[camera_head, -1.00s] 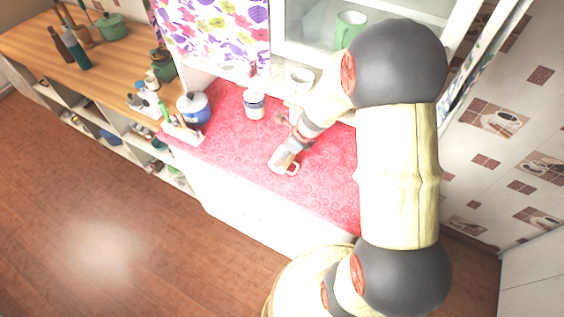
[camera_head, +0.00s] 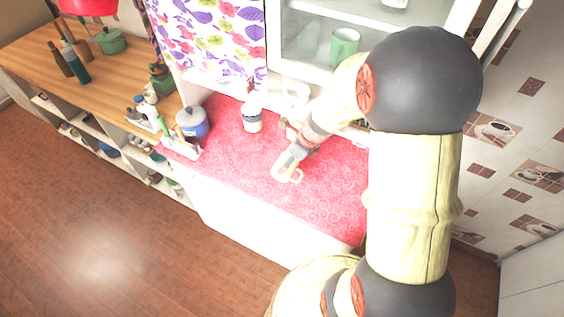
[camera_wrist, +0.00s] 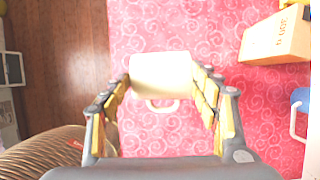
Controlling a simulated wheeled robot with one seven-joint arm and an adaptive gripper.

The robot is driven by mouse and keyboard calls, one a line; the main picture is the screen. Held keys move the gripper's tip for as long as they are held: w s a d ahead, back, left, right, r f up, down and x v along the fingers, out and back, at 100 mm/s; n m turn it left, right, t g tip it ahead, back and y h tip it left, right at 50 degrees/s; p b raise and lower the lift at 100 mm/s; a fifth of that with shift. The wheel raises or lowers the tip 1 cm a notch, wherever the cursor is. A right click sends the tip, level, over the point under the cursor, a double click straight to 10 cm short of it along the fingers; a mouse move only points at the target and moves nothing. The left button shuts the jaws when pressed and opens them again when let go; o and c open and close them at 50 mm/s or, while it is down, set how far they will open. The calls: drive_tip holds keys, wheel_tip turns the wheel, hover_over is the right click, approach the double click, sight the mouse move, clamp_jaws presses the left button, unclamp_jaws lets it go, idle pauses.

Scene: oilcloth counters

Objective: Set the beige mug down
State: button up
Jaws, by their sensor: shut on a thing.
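The beige mug (camera_wrist: 160,73) sits between the two fingers of my gripper (camera_wrist: 163,82) in the wrist view, with its handle (camera_wrist: 162,107) toward the palm side. The fingers are shut on its sides. In the head view my gripper (camera_head: 288,165) holds the mug over the front part of the red counter (camera_head: 320,190), and the pale handle (camera_head: 296,177) shows. The fingers partly hide the mug there. I cannot tell whether its base touches the cloth.
A white jar (camera_head: 252,117) and a blue pot (camera_head: 192,122) stand on the counter to the left. An orange-sided box (camera_wrist: 276,38) and a blue item (camera_wrist: 300,108) lie right in the wrist view. The cloth around the mug is clear.

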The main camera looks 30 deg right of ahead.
drive_tip(key=s+d+r, duration=0.4)
drive_tip(key=s+r, duration=0.3)
drive_tip(key=s, duration=0.3)
drive_tip(key=shift+s+p, duration=0.35)
drive_tip(key=shift+s, duration=0.05)
drive_tip(key=shift+a, duration=0.1)
